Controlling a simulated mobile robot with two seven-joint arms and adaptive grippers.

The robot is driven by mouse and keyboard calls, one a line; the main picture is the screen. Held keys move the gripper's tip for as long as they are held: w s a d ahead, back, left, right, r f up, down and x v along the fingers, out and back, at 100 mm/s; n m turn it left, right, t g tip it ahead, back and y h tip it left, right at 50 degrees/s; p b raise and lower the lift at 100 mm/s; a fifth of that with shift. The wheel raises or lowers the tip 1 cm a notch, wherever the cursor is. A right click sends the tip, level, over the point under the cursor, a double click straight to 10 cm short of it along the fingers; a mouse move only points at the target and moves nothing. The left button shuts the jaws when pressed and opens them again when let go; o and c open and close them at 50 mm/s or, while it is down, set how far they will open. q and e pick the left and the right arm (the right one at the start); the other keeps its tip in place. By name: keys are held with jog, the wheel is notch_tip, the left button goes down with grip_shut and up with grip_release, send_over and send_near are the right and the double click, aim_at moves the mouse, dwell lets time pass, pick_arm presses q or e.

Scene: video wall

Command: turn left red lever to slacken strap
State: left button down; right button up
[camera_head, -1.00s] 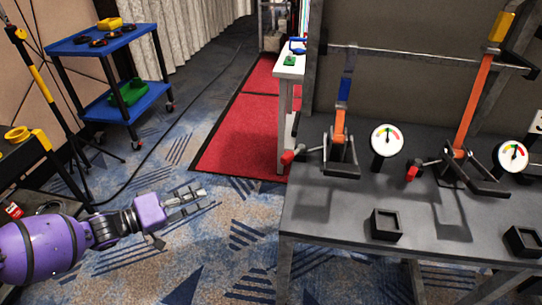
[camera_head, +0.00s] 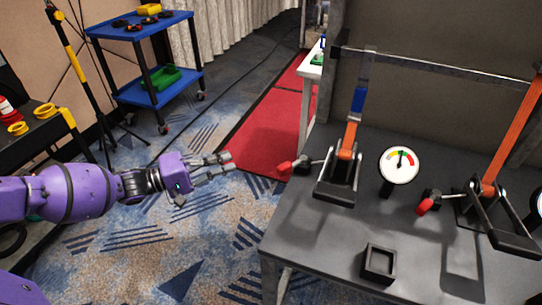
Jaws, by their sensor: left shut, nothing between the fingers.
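The left red lever (camera_head: 286,168) sticks out to the left from the left ratchet (camera_head: 340,177) on the dark table (camera_head: 310,235). An orange strap (camera_head: 349,138) runs up from this ratchet to a blue piece (camera_head: 358,101) below the bar. A round gauge (camera_head: 399,165) stands to its right, its needle near upright. My left gripper (camera_head: 226,163) is shut and empty, left of the red lever and apart from it, over the carpet. My right gripper is not in view.
A second ratchet (camera_head: 490,215) with its own red lever (camera_head: 424,207) and orange strap (camera_head: 512,130) stands at the right. A small black open box (camera_head: 378,264) sits near the table's front edge. A blue cart (camera_head: 150,95) stands far left.

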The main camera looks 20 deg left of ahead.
aim_at(293, 164)
pick_arm(q)
jog(key=shift+a, duration=0.1)
jog(key=w+d+p, duration=0.1)
jog(key=w+d, duration=0.3)
jog(key=d, duration=0.6)
jog(key=shift+w+d, duration=0.35)
jog(key=shift+w, duration=0.05)
